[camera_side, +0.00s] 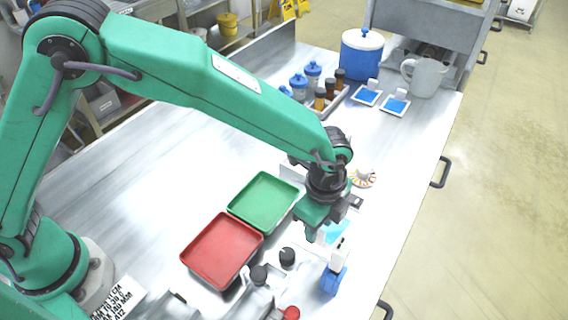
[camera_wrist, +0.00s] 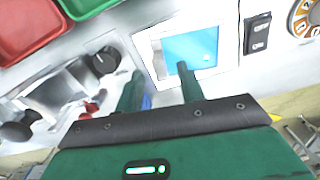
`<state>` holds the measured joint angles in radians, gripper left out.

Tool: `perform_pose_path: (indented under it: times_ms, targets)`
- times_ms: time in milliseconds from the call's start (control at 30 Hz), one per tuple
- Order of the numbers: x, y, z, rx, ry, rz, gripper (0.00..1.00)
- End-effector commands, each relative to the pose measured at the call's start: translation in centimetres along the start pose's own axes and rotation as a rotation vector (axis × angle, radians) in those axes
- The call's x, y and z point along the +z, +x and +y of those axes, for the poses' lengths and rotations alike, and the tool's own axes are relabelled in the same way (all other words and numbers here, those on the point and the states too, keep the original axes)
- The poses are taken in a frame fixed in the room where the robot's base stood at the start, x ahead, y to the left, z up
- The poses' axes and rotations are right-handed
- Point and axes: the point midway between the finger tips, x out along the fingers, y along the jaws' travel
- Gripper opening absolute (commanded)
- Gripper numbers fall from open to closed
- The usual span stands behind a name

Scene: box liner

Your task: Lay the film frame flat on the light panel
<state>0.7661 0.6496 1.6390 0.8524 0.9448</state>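A light-blue square with a pale white border (camera_wrist: 192,48) lies on the bench in the wrist view. It looks like the light panel; I cannot tell whether the border is a separate film frame. In the side view its light-blue face (camera_side: 336,232) is partly hidden behind my gripper (camera_side: 322,216). In the wrist view my gripper (camera_wrist: 160,72) has its two green fingers apart, with nothing seen held between them. The right fingertip overlaps the lower part of the blue square in the picture; the left one is outside its left edge. I cannot tell whether they touch.
A green tray (camera_side: 264,202) and a red tray (camera_side: 222,250) lie left of my gripper. A blue-and-white bottle (camera_side: 334,278) stands in front. A black switch (camera_wrist: 257,33) and a round dial (camera_wrist: 304,20) lie right of the panel. Brown bottles (camera_side: 330,88) stand behind.

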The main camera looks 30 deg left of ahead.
Motion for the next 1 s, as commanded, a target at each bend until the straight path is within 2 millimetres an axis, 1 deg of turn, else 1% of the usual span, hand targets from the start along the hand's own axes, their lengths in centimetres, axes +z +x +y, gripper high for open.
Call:
perform_pose_path:
  times_ms: [33, 200, 400, 567, 1000]
  targets:
    - [0.0, -0.8, 0.0, -0.003, 0.000, 0.002, 0.38]
    - [0.0, -3.0, 0.0, -0.002, 0.000, 0.002, 0.38]
    - [0.0, -5.0, 0.0, -0.001, 0.000, 0.001, 0.38]
    - [0.0, -5.5, 0.0, 0.000, 0.000, 0.000, 0.38]
    - [0.1, -5.6, 0.0, 0.000, -0.002, 0.000, 0.38]
